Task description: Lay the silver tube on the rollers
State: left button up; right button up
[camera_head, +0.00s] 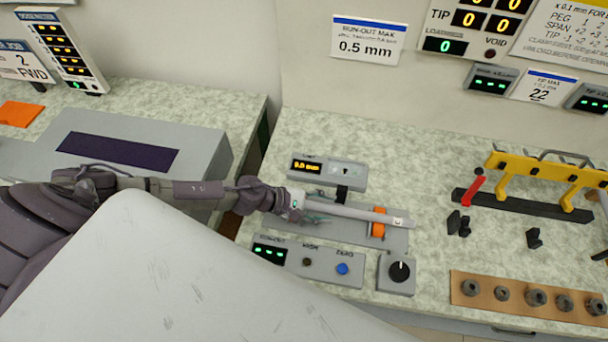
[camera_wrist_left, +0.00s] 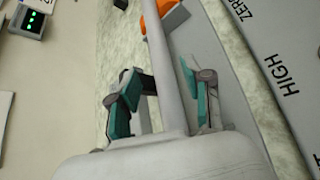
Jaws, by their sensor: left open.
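The silver tube (camera_head: 350,211) lies lengthwise over the grey run-out fixture (camera_head: 398,240), its right end reaching past the orange roller block (camera_head: 378,228). In the left wrist view the tube (camera_wrist_left: 164,55) runs between the two fingers, and the orange block (camera_wrist_left: 172,17) is at the top. My left gripper (camera_head: 308,212) is at the tube's left end. Its teal-padded fingers (camera_wrist_left: 160,95) are open, one on each side of the tube, with visible gaps. The support under the tube's left end is hidden by the gripper. My right gripper is not in view.
A gauge with a lit display (camera_head: 328,172) stands behind the tube. A button panel (camera_head: 315,264) and a knob box (camera_head: 397,272) are in front. A yellow-handled rack (camera_head: 545,172) and a strip of metal collars (camera_head: 520,298) are at the right. Bare counter lies between.

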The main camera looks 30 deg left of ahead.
pick_arm(q)
jog(key=b+v, duration=0.3)
jog(key=v, duration=0.5)
jog(key=shift+s+a+f, duration=0.15)
jog(key=shift+a, duration=0.05)
jog(key=shift+s+a+r, duration=0.15)
jog(key=shift+a+r, duration=0.1)
jog(key=shift+r, duration=0.25)
